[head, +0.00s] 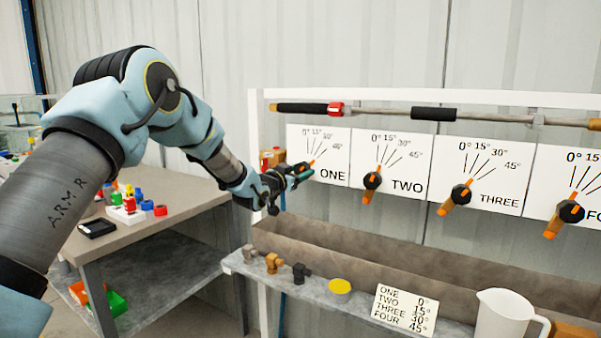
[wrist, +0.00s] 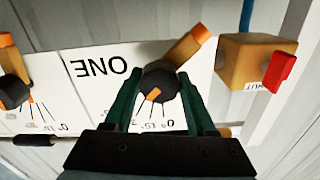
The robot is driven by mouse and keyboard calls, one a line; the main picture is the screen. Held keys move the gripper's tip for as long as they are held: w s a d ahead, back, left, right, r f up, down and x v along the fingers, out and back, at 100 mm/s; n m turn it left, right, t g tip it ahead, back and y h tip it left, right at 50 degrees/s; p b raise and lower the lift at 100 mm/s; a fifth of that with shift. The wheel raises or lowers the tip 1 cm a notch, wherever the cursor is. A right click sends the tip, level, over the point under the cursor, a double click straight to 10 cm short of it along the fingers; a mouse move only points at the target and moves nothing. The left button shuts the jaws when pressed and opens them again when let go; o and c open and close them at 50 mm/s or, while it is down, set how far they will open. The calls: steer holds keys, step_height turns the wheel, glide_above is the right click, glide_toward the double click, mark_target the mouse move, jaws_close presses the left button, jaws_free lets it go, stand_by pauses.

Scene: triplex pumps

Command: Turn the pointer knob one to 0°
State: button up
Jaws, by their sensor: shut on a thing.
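Pointer knob one is a black round knob (wrist: 160,80) with an orange bar through it, on the white panel marked ONE (head: 333,172). The wrist view shows the panel upside down. My gripper (wrist: 158,78) has its two green fingers on either side of the knob's black hub, shut on it. The bar's long tail sticks out to the upper right in the wrist view. Its short orange tip points to the lower left, off the 0° line and towards the larger angles. In the head view my gripper (head: 291,174) hides most of the knob; the orange tip points up and right.
Knobs two (head: 372,181), three (head: 460,194) and four (head: 570,211) are in a row to the right. A card (head: 403,310) lists ONE 0°, TWO 15°, THREE 30°, FOUR 45°. A white jug (head: 502,315) stands below.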

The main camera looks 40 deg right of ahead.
jaws_close()
steer(key=shift+f, duration=0.1)
stand_by(0.4)
steer(key=n+b, duration=0.2)
steer(key=n, duration=0.1)
steer(key=shift+f+n+b, duration=0.15)
steer(key=shift+n+b, duration=0.2)
steer(key=shift+n, duration=0.05)
steer(key=n+b, duration=0.2)
steer(key=n, duration=0.3)
steer(key=shift+s+n, duration=0.1)
steer(key=shift+n, duration=0.3)
steer(key=o, duration=1)
jaws_free()
steer(key=shift+r, duration=0.2)
steer(key=shift+c, duration=0.2)
steer(key=shift+a, duration=0.1)
